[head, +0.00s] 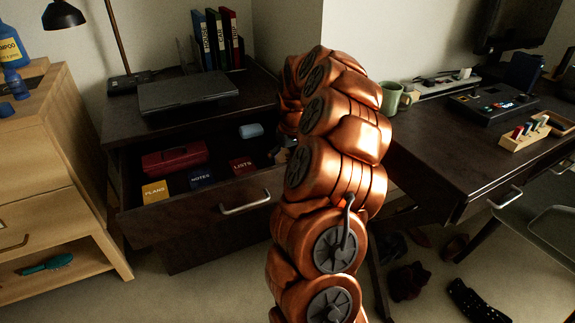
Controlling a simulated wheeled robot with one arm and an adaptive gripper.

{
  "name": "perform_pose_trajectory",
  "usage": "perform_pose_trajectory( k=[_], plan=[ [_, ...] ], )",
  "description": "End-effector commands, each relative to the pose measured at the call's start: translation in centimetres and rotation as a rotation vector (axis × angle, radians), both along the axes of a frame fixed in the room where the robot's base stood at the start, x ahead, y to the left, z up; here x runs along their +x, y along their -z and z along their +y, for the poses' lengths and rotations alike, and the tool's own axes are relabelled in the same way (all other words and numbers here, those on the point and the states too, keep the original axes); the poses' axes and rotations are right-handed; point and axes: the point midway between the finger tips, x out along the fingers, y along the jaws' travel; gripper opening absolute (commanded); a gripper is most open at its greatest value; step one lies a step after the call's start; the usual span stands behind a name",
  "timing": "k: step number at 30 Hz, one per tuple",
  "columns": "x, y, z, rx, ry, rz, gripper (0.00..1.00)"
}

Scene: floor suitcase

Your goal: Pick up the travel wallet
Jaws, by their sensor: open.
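I cannot make out a thing that is surely the travel wallet. A dark red, case-like item (174,159) lies in the open drawer (245,190) of the dark desk, towards its back left. I cannot tell whether it is the wallet. My copper arm rises in the middle of the head view, bends over at the top and comes down behind itself near the drawer's right end. My gripper is hidden behind the arm's links. A small pale item at the drawer's right end is partly hidden by the arm.
The drawer also holds notebooks marked PLANS (155,191), NOTES (201,178) and LISTS (242,165), and a blue-grey item (251,130). A closed laptop (187,92), a lamp and binders stand above. A green mug (391,98) is on the right desk. Shoes lie on the floor.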

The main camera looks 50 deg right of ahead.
Motion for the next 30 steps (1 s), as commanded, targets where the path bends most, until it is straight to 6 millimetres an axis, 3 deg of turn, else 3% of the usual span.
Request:
perform_pose_trajectory(
  k=[5,25,30],
  plan=[
    [-0.01,-0.05,-0.04,0.000,0.001,0.000,0.98],
    [-0.04,-0.04,-0.03,0.000,0.001,0.001,0.28],
    [-0.04,-0.05,-0.03,0.000,0.001,0.000,0.28]
  ],
)
